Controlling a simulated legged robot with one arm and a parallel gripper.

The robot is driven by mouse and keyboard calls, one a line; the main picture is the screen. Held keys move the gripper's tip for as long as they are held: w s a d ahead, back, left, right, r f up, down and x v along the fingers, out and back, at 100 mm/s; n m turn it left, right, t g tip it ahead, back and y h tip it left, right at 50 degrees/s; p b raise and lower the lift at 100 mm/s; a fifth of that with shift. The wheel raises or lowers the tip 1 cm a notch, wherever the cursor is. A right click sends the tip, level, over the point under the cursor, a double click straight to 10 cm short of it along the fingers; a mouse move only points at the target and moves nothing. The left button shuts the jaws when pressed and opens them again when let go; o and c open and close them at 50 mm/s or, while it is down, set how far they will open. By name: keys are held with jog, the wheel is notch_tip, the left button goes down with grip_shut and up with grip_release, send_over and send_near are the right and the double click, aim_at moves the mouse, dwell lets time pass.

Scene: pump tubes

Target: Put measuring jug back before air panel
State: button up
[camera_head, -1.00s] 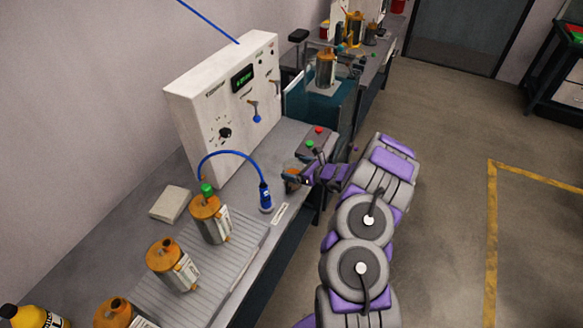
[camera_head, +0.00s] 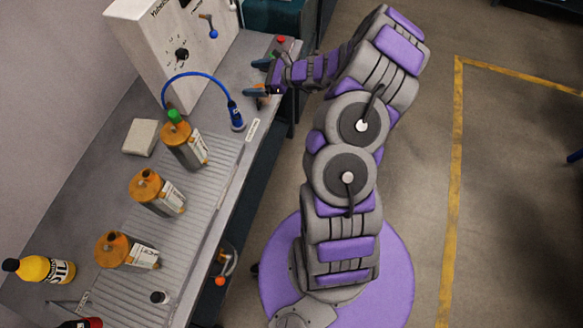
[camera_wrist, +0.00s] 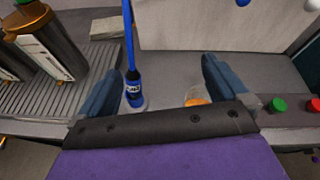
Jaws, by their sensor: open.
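The measuring jug, a small clear cup with orange in its bottom (camera_wrist: 194,95), stands on the bench in the wrist view, close to my right finger. My gripper's palm hides its lower part. In the head view my gripper covers most of it. My gripper (camera_head: 257,78) is open over the bench; in the wrist view (camera_wrist: 160,72) its two blue fingers are apart, with nothing held. The air panel (camera_head: 150,48) is a white box with a display, knob and valves, behind the gripper; its lower front also shows in the wrist view (camera_wrist: 215,28).
A blue hose fitting (camera_head: 236,116) stands on the bench, in the wrist view (camera_wrist: 134,92) near my left finger. Red and green buttons (camera_wrist: 295,105) lie right. Several orange-topped canisters (camera_head: 157,190) stand on a ribbed mat. A pale block (camera_head: 140,137) and yellow bottle (camera_head: 40,268) are left.

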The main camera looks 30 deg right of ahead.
jog(key=s+a+r+n+g+y, duration=0.1)
jog(key=s+a+r+n+g, duration=0.2)
jog(key=s+a+r+n, duration=0.35)
jog(key=s+a+r+n+g+y, duration=0.1)
jog(key=s+a+r+n+g, duration=0.25)
jog(key=a, duration=0.55)
jog(key=s+a+r+n+g, duration=0.3)
jog(key=s+a+r+n, duration=0.15)
jog(key=a, duration=0.25)
jog(key=s+a+r+n+g+h, duration=0.25)
jog(key=s+n+h, duration=0.4)
jog(key=s, duration=0.85)
jog(key=s+d+r+n+h, duration=0.1)
jog(key=s+d+n+h, duration=0.3)
jog(key=s+d, duration=0.5)
jog(key=s+n, duration=0.1)
jog(key=s, duration=0.2)
jog(key=shift+s+d+g, duration=0.25)
jog(key=shift+g, duration=0.05)
jog(key=shift+a+r+h, duration=0.1)
jog(key=shift+h, duration=0.15)
